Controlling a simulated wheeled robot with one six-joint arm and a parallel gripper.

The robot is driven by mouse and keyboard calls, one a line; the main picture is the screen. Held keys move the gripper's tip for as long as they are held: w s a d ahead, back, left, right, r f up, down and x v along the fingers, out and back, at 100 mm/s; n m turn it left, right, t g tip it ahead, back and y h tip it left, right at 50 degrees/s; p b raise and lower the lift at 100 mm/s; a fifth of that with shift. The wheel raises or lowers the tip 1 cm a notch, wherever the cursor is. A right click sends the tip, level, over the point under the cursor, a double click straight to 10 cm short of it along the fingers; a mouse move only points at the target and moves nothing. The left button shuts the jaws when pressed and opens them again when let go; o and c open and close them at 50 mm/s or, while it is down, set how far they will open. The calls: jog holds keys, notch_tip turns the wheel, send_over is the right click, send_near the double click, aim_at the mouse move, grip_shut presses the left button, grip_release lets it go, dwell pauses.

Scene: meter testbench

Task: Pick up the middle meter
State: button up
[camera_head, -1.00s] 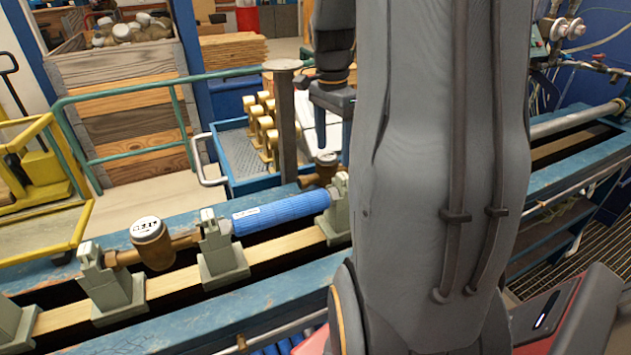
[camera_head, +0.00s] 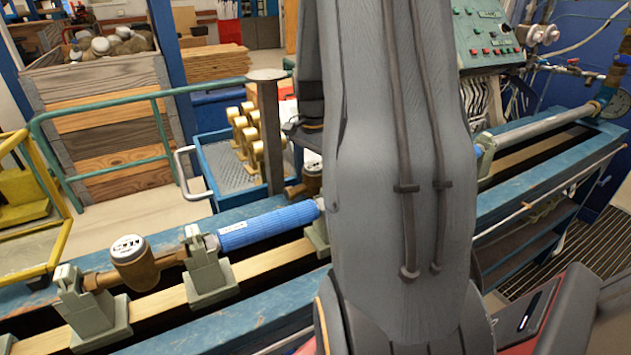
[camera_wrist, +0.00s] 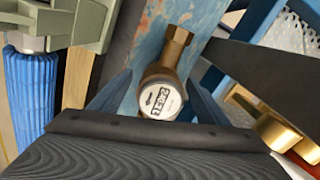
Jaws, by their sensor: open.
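A brass meter (camera_head: 313,177) with a round body stands at the bench's far side behind the blue ribbed tube, partly hidden by my arm in the head view. In the wrist view the meter (camera_wrist: 162,98) shows its white dial and a brass pipe end pointing up. My gripper (camera_wrist: 158,100) is open, its two blue fingers apart on either side of the meter. I cannot tell whether they touch it. Another brass meter (camera_head: 135,262) with a white dial sits in the bench line at the left. My arm hides part of the bench.
The blue ribbed tube (camera_head: 268,226) lies between grey-green clamps (camera_head: 206,268). Behind the bench a blue trolley (camera_head: 205,165) holds several brass parts (camera_head: 243,130), and a grey post (camera_head: 270,135) stands close by. A control panel (camera_head: 485,35) is at the right back.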

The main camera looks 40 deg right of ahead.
jog(key=shift+f, duration=0.25)
jog(key=c, duration=1.6)
jog(key=shift+c, duration=0.7)
jog(key=shift+d+r, duration=0.1)
jog(key=shift+r, duration=0.05)
